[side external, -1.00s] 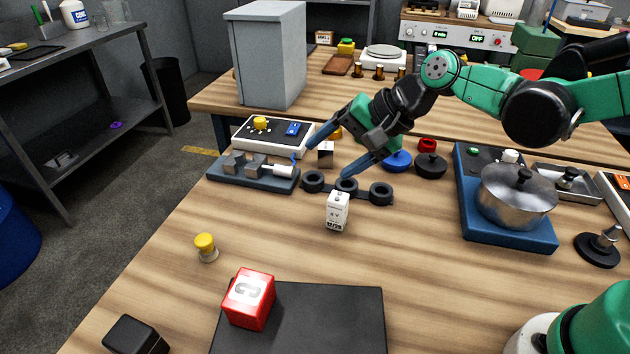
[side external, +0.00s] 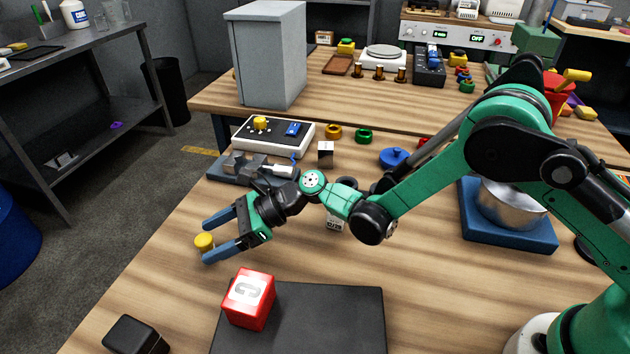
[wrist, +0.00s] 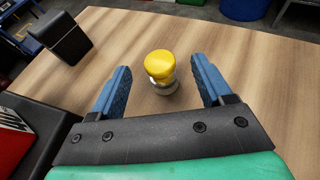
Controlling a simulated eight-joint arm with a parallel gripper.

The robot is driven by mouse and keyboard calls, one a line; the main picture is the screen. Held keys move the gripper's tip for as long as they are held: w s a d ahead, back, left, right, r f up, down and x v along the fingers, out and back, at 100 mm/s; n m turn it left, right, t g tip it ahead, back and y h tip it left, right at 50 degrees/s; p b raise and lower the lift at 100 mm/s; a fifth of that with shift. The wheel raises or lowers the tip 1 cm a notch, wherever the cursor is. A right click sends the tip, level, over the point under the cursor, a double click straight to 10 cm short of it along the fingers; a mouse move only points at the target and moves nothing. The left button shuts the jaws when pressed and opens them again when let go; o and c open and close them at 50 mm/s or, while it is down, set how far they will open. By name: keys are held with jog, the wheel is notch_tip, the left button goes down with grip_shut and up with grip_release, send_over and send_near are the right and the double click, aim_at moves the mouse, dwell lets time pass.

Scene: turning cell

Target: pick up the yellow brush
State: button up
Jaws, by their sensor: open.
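The yellow brush (side external: 204,241) is a small upright piece with a rounded yellow top and a pale base, standing on the wooden table at the left. My gripper (side external: 205,239) is open, with its two blue fingers low and spread on either side of the brush. In the wrist view the brush (wrist: 161,70) stands between and slightly beyond the fingertips of my gripper (wrist: 163,72). Clear gaps show on both sides of it. In the side view a finger partly hides its lower part.
A red cube (side external: 248,298) sits on a dark mat (side external: 330,310) in front of my gripper. A black box (side external: 135,336) stands near the table's front left; it also shows in the wrist view (wrist: 60,38). Table around the brush is clear.

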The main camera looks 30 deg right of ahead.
jog(key=shift+x, duration=1.2)
grip_shut()
jog(key=shift+r, duration=0.1)
